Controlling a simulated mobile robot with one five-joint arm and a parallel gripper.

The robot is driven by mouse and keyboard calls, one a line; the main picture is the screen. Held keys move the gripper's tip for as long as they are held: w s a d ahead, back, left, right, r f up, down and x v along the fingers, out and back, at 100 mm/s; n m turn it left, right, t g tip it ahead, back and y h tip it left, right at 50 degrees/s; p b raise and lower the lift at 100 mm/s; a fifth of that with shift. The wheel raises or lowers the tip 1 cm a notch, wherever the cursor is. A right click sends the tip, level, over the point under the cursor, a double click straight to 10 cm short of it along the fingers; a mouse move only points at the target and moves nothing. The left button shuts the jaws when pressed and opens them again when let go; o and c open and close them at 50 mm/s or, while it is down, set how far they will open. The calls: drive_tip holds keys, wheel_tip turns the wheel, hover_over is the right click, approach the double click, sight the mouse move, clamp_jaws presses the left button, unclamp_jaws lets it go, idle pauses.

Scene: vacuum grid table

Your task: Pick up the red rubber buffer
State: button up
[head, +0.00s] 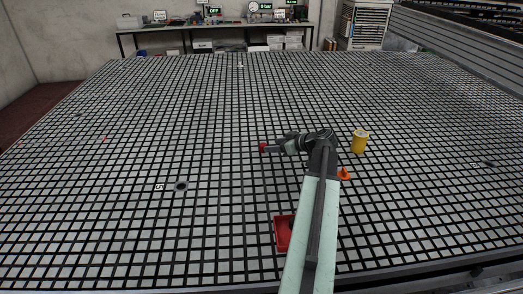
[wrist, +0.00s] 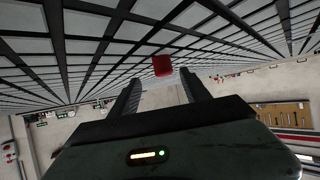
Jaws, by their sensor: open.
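The red rubber buffer (head: 263,148) is a small red piece on the grid table (head: 220,200), just left of my gripper's tip in the head view. In the wrist view the red buffer (wrist: 162,65) shows just beyond the fingertips, centred between them. My gripper (wrist: 158,88) is open, with two dark ribbed fingers apart and nothing held between them. In the head view my gripper (head: 272,147) points left, low over the table. Whether the fingers touch the buffer cannot be told.
A red tray (head: 280,232) lies partly behind my arm. A yellow cylinder (head: 360,142) and an orange cone (head: 344,174) stand to the right of my arm. A dark round disc (head: 181,187) lies on the left. The grid left of my gripper is largely clear.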

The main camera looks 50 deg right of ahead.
drive_tip(key=b+x, duration=0.1)
drive_tip(key=x, duration=0.2)
drive_tip(key=b+x, duration=0.1)
drive_tip(key=shift+w+a+f+b, duration=0.1)
drive_tip(key=shift+a+f+b, duration=0.2)
drive_tip(key=shift+f+b, duration=0.1)
drive_tip(key=shift+w+f, duration=0.1)
drive_tip(key=shift+w, duration=0.2)
drive_tip(key=shift+a, duration=0.1)
clamp_jaws()
drive_tip(key=shift+r, duration=0.2)
